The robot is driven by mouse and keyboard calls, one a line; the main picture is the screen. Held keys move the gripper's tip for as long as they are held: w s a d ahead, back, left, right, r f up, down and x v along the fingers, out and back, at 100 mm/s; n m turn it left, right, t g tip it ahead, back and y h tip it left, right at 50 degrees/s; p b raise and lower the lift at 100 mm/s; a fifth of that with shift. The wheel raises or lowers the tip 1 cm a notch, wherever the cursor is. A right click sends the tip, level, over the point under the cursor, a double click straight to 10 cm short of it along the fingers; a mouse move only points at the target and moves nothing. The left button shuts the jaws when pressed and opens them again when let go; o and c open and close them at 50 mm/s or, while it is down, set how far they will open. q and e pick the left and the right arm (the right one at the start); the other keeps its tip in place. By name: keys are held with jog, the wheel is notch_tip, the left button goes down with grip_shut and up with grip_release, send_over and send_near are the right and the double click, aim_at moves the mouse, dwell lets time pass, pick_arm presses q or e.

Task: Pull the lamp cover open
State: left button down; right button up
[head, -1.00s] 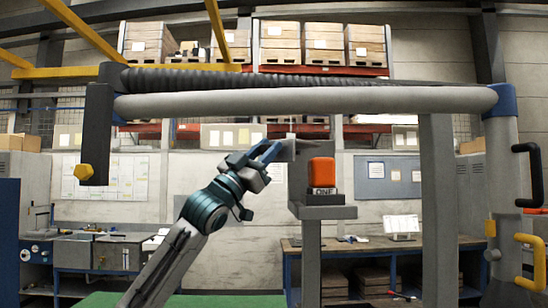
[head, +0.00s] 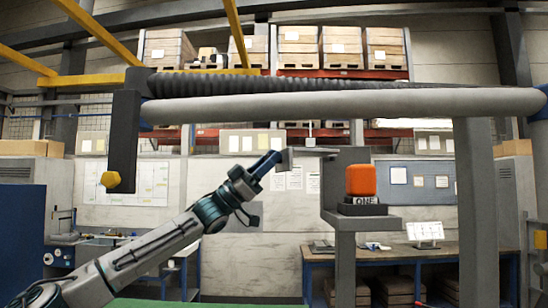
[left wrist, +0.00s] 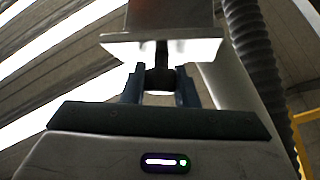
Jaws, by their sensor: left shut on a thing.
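My left gripper (head: 284,160) is raised in the middle of the head view, left of the grey upright with the shelf. In the left wrist view its two dark blue fingers (left wrist: 160,86) are shut on a small dark knob (left wrist: 160,78). The knob hangs from a stem below a bright white panel and a grey block (left wrist: 165,15), which appear to be the lamp cover. In the head view a thin grey plate (head: 318,151) runs from beside the gripper to the grey upright. The gripper hides the knob there. My right gripper is not in view.
A thick grey tube (head: 350,107) and a ribbed hose (head: 330,83) cross above. A dark post with a yellow knob (head: 111,179) hangs at left.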

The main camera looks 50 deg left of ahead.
pick_arm(q)
jog(key=shift+w+a+r+m+g+h+p, duration=0.1)
jog(key=shift+a+r+m+g+h+p, duration=0.05)
jog(key=shift+a+m+g+h+p, duration=0.4)
jog(key=shift+a, duration=0.15)
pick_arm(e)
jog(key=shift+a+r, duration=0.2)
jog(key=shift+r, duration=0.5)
pick_arm(q)
jog(key=c, duration=1.1)
grip_release()
jog(key=shift+c, duration=0.2)
jog(key=b+v, duration=1.1)
jog(key=b, duration=0.3)
jog(key=shift+w, duration=0.2)
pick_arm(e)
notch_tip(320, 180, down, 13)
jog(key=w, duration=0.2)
